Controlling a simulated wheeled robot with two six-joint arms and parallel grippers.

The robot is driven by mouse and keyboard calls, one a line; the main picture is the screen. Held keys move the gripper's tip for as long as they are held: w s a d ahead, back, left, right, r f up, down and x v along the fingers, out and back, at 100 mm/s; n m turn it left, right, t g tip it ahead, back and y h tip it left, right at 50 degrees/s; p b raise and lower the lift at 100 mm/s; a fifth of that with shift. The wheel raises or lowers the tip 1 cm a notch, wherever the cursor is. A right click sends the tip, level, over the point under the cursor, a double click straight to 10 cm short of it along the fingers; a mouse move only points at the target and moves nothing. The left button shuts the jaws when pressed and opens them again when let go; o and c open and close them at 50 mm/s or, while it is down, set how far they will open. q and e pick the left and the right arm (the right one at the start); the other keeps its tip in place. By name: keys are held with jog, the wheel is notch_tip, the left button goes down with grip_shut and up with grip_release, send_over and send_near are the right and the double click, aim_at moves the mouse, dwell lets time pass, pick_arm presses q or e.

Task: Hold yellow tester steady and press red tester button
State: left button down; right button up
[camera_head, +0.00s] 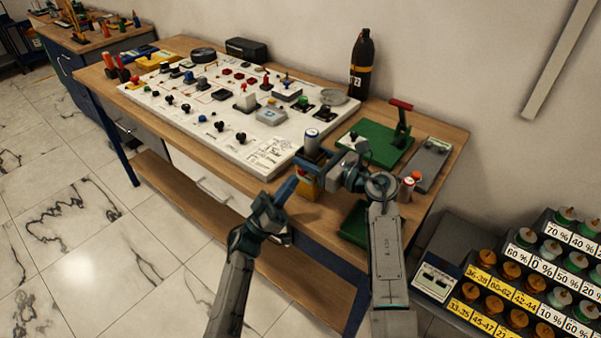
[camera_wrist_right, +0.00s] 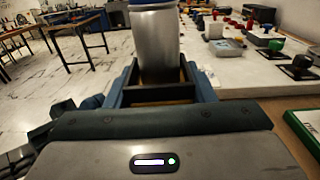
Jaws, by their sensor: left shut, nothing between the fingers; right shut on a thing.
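The yellow tester (camera_head: 309,188) is a small box at the table's front edge, with a silver cylinder with a blue top (camera_head: 312,140) rising behind it. A small red spot, perhaps its button, shows on its upper left. My right gripper (camera_head: 312,166) is shut on the tester, its blue fingers along the sides. In the right wrist view, the silver cylinder (camera_wrist_right: 154,45) stands beyond a dark square frame between the fingers (camera_wrist_right: 160,92). My left gripper (camera_head: 291,184) is shut and empty, its tips close to the tester's left side. I cannot tell whether they touch it.
A white panel (camera_head: 262,158) with several knobs and buttons lies left of the tester. A green stand (camera_head: 378,140) with a red-handled lever is behind it. A dark bottle (camera_head: 360,65) is at the back.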

pick_arm(q)
jog(key=shift+w+d, duration=0.1)
jog(key=shift+w, duration=0.05)
dwell(0.8)
jog(key=shift+w+d, duration=0.15)
jog(key=shift+w, duration=0.05)
jog(key=shift+w+d, duration=0.1)
jog(key=shift+w, duration=0.05)
dwell(0.4)
jog(key=shift+w+d+r, duration=0.15)
pick_arm(e)
jog(key=shift+s+a+r, duration=0.15)
jog(key=shift+s+r, duration=0.05)
dwell(0.5)
pick_arm(q)
jog(key=shift+s+a+f, duration=0.2)
jog(key=shift+s+f, duration=0.15)
pick_arm(e)
jog(key=shift+w+d+f, duration=0.15)
jog(key=shift+w+d, duration=0.05)
jog(key=shift+w, duration=0.05)
pick_arm(q)
jog(key=shift+s+a, duration=0.1)
jog(key=shift+a, duration=0.05)
